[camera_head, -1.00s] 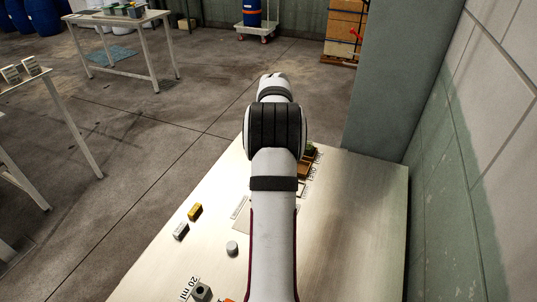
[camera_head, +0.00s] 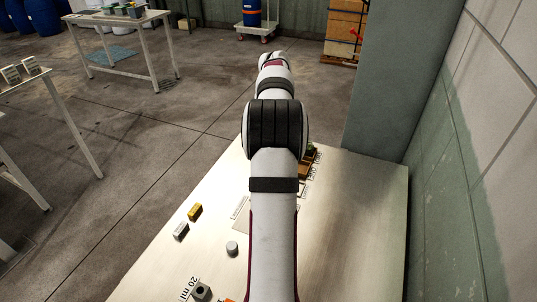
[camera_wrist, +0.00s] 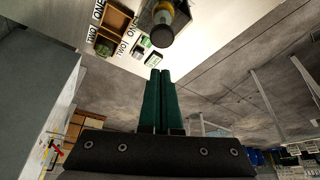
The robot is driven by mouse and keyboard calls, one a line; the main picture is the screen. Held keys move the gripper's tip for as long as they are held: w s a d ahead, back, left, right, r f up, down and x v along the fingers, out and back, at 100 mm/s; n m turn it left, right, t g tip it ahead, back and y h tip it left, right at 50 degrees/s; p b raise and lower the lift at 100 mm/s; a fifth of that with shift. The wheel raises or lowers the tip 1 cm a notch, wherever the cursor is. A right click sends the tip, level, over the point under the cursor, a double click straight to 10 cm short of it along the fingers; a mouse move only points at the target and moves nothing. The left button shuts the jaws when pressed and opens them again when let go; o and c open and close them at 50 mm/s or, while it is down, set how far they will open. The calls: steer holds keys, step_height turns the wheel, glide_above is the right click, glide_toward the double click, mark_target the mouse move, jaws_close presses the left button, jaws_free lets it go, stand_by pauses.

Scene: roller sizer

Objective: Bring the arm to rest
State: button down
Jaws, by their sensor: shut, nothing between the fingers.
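My gripper (camera_wrist: 160,72) shows in the wrist view with its two dark green fingers pressed together and nothing between them. It points at free air, apart from the table things. In the head view my white arm reaches forward over the metal table (camera_head: 350,230), and the gripper itself is hidden beyond the arm's far end.
The wooden tray (camera_wrist: 117,22) lies beside ONE and TWO labels, near small green-topped pieces (camera_wrist: 144,41) and a dark round-ended object (camera_wrist: 162,35). A pillar (camera_head: 385,90) rises behind the table.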

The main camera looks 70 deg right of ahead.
steer(key=shift+r, duration=0.1)
stand_by(0.3)
steer(key=w+a+r+n+y, duration=0.1)
steer(key=w+a+r, duration=0.15)
steer(key=a, duration=0.55)
steer(key=w+a+r+y, duration=0.1)
steer(key=w+a, duration=0.3)
steer(key=a, duration=0.3)
steer(key=w+a+r+n, duration=0.1)
steer(key=w+a, duration=0.3)
steer(key=a, duration=0.4)
steer(key=s+a+n+y, duration=0.2)
steer(key=s+a, duration=0.1)
steer(key=a, duration=1.4)
steer(key=s+a+f+n+g+y, duration=0.1)
steer(key=s+a+f, duration=0.1)
steer(key=s+a, duration=0.6)
steer(key=s+a+f+n+g, duration=0.1)
steer(key=s+a+f, duration=0.2)
steer(key=s+a, duration=0.6)
steer(key=shift+g+y, duration=0.3)
steer(key=shift+y, duration=0.1)
